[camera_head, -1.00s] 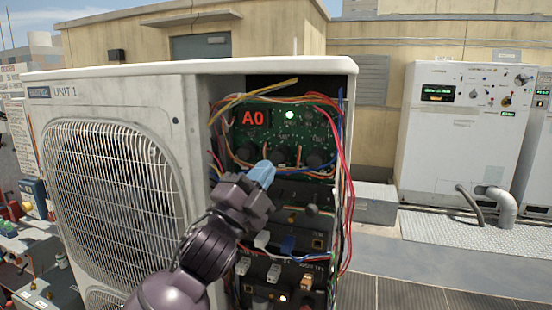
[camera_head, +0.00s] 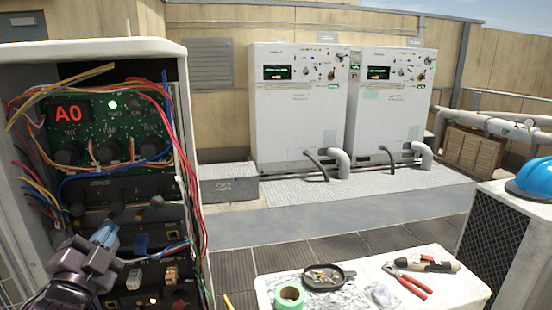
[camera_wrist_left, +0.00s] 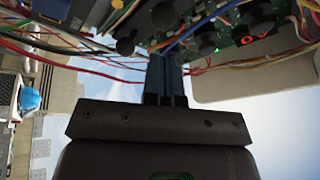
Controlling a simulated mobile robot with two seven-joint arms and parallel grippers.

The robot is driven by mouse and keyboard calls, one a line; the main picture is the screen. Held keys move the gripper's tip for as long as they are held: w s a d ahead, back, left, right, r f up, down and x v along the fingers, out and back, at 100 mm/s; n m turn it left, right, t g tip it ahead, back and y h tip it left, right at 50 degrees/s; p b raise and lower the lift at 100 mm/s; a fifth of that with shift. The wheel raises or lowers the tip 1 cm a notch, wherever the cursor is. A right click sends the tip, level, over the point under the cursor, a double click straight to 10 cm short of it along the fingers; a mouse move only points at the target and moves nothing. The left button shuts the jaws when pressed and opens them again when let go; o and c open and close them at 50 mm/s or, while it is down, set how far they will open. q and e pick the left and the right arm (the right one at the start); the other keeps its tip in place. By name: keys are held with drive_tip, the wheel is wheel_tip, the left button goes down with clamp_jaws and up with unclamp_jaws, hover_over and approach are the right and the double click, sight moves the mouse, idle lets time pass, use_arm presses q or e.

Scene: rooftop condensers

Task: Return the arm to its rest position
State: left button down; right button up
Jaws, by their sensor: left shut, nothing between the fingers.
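My left gripper (camera_head: 103,237) shows at the lower left of the head view, in front of the open condenser cabinet (camera_head: 118,48). Its pale blue fingertips are together with nothing between them. In the left wrist view the shut fingers (camera_wrist_left: 166,75) point toward the wires and dark knobs of the panel. I cannot tell the exact gap between the fingertips and the panel. The circuit board (camera_head: 125,125) has a red A0 display (camera_head: 69,113) and a lit green light (camera_head: 112,104). My right gripper is not in view.
Loose coloured wires (camera_head: 180,150) hang along the cabinet's right side. A white table (camera_head: 455,287) at the front holds green tape (camera_head: 289,296), a dark dish (camera_head: 328,277) and red pliers (camera_head: 408,281). A blue helmet (camera_head: 532,178) lies at the right. Open floor lies beyond the table.

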use_arm(q)
drive_tip(key=s+d+f+n+g, duration=0.1)
drive_tip(key=s+f+n+g, duration=0.2)
drive_tip(key=f, duration=1)
drive_tip(key=s+d+f+n+g, duration=0.1)
drive_tip(key=s+f+n+g, duration=0.2)
drive_tip(key=s+f, duration=0.6)
drive_tip(key=s+d+f+n+g, duration=0.2)
drive_tip(key=s+f, duration=0.4)
drive_tip(key=f, duration=1.1)
drive_tip(key=n+g, duration=0.1)
drive_tip(key=n, duration=0.1)
drive_tip(key=shift+s+n+g+y, duration=0.2)
drive_tip(key=shift+n+g+y, duration=0.1)
drive_tip(key=shift+n+g, duration=0.1)
